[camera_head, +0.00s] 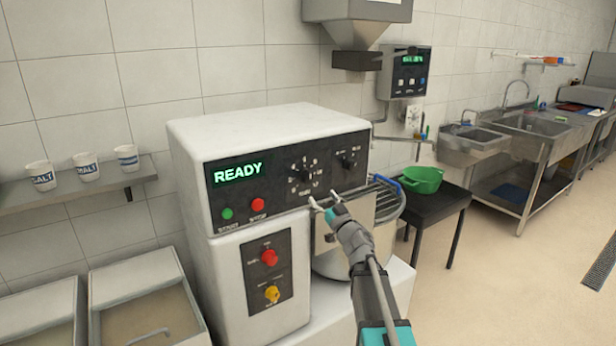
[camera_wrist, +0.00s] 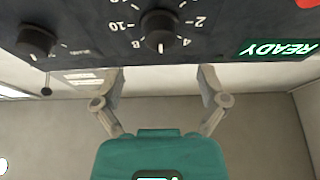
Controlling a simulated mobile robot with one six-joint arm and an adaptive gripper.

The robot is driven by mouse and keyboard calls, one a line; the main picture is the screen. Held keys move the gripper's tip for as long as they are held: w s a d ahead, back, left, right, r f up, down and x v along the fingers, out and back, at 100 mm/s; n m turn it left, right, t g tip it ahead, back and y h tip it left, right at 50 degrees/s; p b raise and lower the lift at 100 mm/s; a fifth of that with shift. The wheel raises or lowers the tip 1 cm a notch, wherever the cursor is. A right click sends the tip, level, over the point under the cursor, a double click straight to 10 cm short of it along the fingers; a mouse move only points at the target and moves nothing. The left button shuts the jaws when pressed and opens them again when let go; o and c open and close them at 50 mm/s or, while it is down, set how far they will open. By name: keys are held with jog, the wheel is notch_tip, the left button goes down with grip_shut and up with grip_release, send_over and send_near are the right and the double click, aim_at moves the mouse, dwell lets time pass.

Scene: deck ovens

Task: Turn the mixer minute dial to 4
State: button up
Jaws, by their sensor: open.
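The mixer (camera_head: 270,130) is a white machine with a black control panel and a green READY display (camera_head: 238,172). The numbered minute dial (camera_head: 304,175) is a black round knob right of the display. In the wrist view, which is upside down, the dial (camera_wrist: 160,30) shows at the top with a white pointer line aimed toward the picture's bottom. The numeral at the pointer is too small to read surely. My gripper (camera_head: 322,203) is open and empty, in front of the panel and below the dial. In the wrist view my gripper (camera_wrist: 163,80) has its fingers apart, clear of the dial.
A second black knob (camera_head: 348,160) sits right of the dial; it also shows in the wrist view (camera_wrist: 38,40). Green (camera_head: 227,214) and red (camera_head: 258,204) buttons lie left. The bowl guard (camera_head: 385,200) is close right of my gripper. A green bowl (camera_head: 422,180) stands behind.

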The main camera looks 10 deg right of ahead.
aim_at(310, 181)
jog(key=p+x, duration=0.2)
jog(key=x, duration=0.6)
jog(key=shift+w+r+p, duration=0.1)
jog(key=shift+p, duration=0.25)
jog(key=c, duration=1)
jog(key=shift+o, duration=0.2)
jog(key=shift+n+y, duration=0.4)
jog(key=shift+n, duration=0.2)
jog(key=n+g+y, duration=0.1)
jog(key=n, duration=0.2)
jog(key=n+g+y+p, duration=0.1)
jog(key=n, duration=0.2)
jog(key=shift+w+r+y, duration=0.1)
jog(key=shift+y, duration=0.2)
jog(key=shift+n+g+y+p, duration=0.35)
jog(key=shift+n+g, duration=0.1)
jog(key=shift+n, duration=0.85)
jog(key=shift+n+g+y+p, duration=0.2)
jog(key=shift+n+g+y, duration=0.2)
jog(key=shift+n, duration=0.9)
